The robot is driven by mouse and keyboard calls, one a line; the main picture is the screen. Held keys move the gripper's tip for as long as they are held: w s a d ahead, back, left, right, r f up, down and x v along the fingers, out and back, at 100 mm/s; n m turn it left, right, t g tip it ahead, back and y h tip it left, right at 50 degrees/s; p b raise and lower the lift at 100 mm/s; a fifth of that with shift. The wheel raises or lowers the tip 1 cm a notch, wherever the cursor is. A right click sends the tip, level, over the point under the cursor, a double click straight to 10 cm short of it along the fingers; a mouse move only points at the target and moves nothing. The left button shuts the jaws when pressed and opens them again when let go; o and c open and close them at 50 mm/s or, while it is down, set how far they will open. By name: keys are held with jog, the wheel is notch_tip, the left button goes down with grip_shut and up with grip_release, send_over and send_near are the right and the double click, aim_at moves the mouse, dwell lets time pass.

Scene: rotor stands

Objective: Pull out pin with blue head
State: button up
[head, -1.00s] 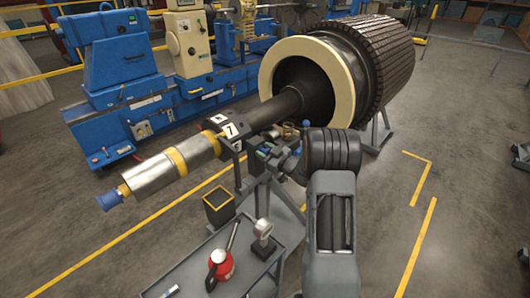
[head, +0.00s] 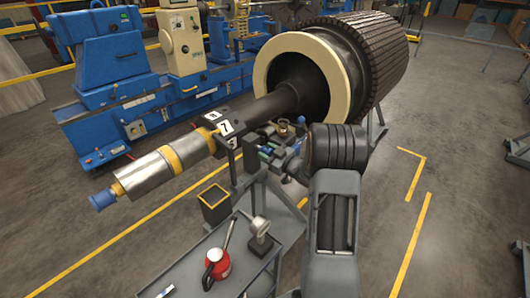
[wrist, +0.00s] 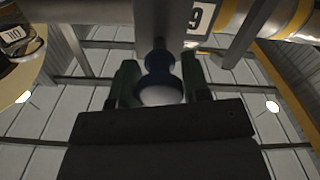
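A pin with a dark blue head (wrist: 160,62) shows in the wrist view, below a grey vertical bar or stand part. Its rounded end is pale in the light. My gripper (wrist: 161,80) has one dark green finger on each side of the blue head. The head nearly fills the gap, and I cannot tell whether the fingers press on it. The pin is not clearly seen there; my arm and stand parts crowd that spot.
The large rotor (head: 365,60) and its shaft (head: 262,108) lie just behind my arm. A grey cart (head: 203,252) with a red can (head: 217,264) and a gauge (head: 259,229) stands in front. A blue machine (head: 105,65) is at back left.

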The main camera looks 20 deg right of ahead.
jog(key=shift+o, duration=0.7)
jog(key=shift+s+d, duration=0.1)
jog(key=shift+s, duration=0.05)
jog(key=shift+o, duration=1.4)
jog(key=b+v, duration=0.2)
jog(key=v, duration=1.1)
jog(key=shift+s, duration=0.35)
